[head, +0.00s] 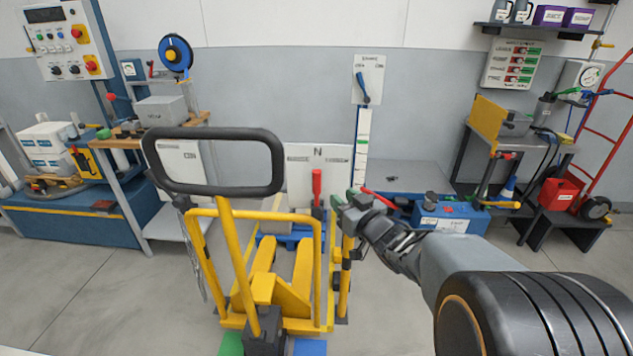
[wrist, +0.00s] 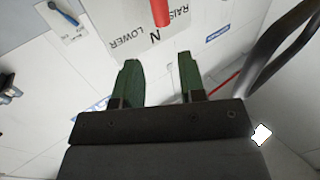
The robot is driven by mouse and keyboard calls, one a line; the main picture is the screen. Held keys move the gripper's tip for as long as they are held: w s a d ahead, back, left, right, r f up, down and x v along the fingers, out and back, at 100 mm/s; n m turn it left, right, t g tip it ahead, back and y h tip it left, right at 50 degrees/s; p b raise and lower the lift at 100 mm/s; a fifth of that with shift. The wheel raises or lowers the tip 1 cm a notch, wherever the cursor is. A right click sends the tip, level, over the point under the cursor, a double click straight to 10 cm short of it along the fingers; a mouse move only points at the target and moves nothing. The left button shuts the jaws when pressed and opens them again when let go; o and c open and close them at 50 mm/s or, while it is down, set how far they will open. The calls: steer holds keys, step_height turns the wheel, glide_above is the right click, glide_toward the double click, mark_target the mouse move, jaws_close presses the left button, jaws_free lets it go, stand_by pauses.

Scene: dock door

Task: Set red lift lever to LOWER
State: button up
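The red lift lever (head: 316,187) stands upright below the N on a white panel (head: 300,165), behind the yellow pallet truck's handle. In the wrist view part of the red lever (wrist: 160,12) shows at the top edge, in line with the N; its end is cut off. The panel (wrist: 130,30) there reads LOWER on the left and RAISE on the right, with the lettering upside down. My gripper (head: 343,197) is just right of the lever in the head view. Its green fingers (wrist: 158,62) are apart, with nothing between them.
The pallet truck's black handle loop (head: 213,130) and yellow frame (head: 320,265) stand close on the left. The black bar also crosses the right of the wrist view (wrist: 262,65). A blue lever (head: 362,88) is on the wall above. A blue box (head: 448,215) sits to the right.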

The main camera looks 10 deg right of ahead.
mark_target(319, 177)
steer(key=x, duration=1.3)
steer(key=shift+a, duration=0.2)
jaws_close()
